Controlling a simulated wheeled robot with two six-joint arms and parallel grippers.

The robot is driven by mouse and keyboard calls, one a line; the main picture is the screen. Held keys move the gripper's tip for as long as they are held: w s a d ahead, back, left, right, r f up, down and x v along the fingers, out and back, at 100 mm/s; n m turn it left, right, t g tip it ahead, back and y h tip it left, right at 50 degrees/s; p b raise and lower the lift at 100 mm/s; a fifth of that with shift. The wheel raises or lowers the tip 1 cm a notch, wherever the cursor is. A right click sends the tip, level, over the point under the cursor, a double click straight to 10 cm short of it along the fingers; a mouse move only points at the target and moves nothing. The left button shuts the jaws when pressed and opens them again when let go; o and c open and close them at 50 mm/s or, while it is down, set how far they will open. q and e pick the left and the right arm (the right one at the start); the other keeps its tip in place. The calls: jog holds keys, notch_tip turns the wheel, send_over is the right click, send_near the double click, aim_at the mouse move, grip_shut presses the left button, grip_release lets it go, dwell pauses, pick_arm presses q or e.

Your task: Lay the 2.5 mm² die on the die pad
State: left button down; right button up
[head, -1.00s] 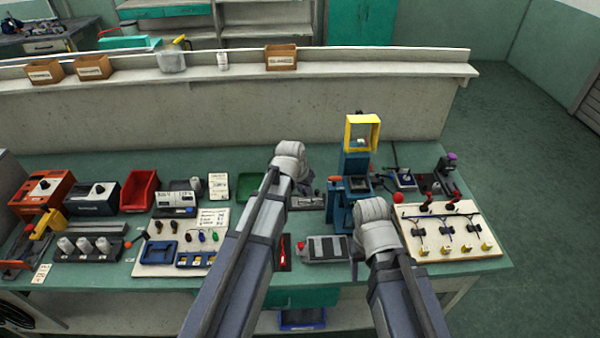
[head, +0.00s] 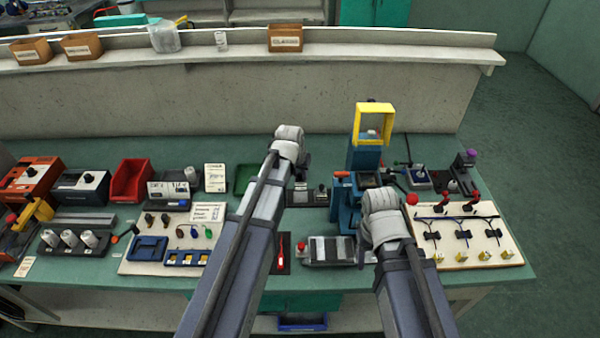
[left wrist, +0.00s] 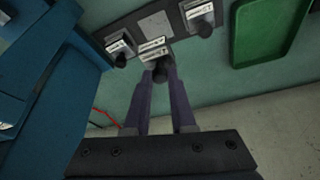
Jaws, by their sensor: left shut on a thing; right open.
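My left gripper (left wrist: 160,72) is shut on a small dark die with a white label (left wrist: 153,48); the label is too small to read. It holds the die over or at the near edge of a dark rack (left wrist: 140,22); I cannot tell if they touch. Two other labelled dies (left wrist: 118,47) (left wrist: 201,18) sit on the rack, with a bare grey square between them. In the head view the rack (head: 309,198) is partly behind my left arm. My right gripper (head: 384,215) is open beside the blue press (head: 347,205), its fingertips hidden. I cannot make out the die pad.
The blue press with a yellow guard frame (head: 374,122) stands right of the rack. A green tray (left wrist: 270,30) lies beside the rack. A wiring board (head: 470,235) is at the right, a grey device (head: 330,251) at the front. A low wall runs behind the bench.

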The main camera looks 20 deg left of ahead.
aim_at(300, 181)
pick_arm(q)
jog(key=shift+f+b, duration=1.8)
jog(key=shift+f, duration=0.25)
pick_arm(e)
jog(key=shift+f, duration=2.1)
pick_arm(q)
jog(key=shift+f+b, duration=0.7)
pick_arm(e)
jog(key=shift+f, duration=0.65)
pick_arm(q)
jog(key=c, duration=0.5)
grip_release()
notch_tip(300, 181, up, 8)
jog(key=p, duration=0.7)
jog(key=shift+f+p, duration=0.15)
jog(key=shift+p, duration=0.2)
pick_arm(e)
notch_tip(300, 181, up, 8)
jog(key=shift+f, duration=0.2)
pick_arm(q)
jog(key=shift+f, duration=0.1)
